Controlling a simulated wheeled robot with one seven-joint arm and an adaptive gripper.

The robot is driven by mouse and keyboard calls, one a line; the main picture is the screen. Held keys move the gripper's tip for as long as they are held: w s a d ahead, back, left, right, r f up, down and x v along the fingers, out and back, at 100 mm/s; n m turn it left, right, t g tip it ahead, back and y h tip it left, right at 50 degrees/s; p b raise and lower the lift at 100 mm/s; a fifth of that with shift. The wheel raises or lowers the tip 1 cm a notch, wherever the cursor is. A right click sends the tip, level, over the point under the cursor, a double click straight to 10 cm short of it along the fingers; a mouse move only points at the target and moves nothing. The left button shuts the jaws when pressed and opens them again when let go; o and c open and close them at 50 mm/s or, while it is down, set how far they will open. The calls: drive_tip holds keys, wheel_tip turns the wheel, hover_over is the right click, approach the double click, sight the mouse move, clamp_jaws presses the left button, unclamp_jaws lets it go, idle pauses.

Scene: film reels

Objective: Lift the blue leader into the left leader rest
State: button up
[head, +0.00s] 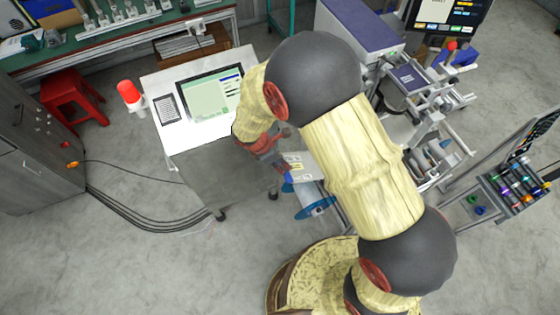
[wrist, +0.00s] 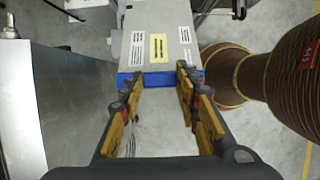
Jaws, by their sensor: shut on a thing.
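My gripper (wrist: 157,84) has its two yellow fingers on either side of a blue strip, the blue leader (wrist: 158,79), and is shut on it. In the wrist view the leader lies across the front edge of a grey box with white and yellow labels (wrist: 158,45). I cannot tell whether it touches the box. In the head view my gripper (head: 280,160) is partly hidden by my arm, beside the labelled box (head: 300,168). A blue reel (head: 316,206) hangs below the box. I cannot make out the left leader rest.
A metal-topped cart (head: 212,172) with a screen (head: 212,95) stands close to the left of my gripper. A red-orange beacon (head: 130,92) and red stool (head: 75,97) are further left. A machine (head: 425,95) and rack of colored spools (head: 515,185) stand right. Cables cross the floor.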

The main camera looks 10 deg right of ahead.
drive_tip(key=w+d+f+b, duration=0.2)
drive_tip(key=w+d+f, duration=0.1)
drive_tip(key=d, duration=0.7)
drive_tip(key=shift+w+d+f, duration=0.15)
drive_tip(key=shift+f, duration=0.15)
idle(1.6)
drive_tip(key=shift+d, duration=0.1)
drive_tip(key=w+d+f+b, duration=0.2)
drive_tip(key=w+d+f, duration=0.1)
drive_tip(key=d, duration=0.6)
idle(1.9)
drive_tip(key=shift+f, duration=0.1)
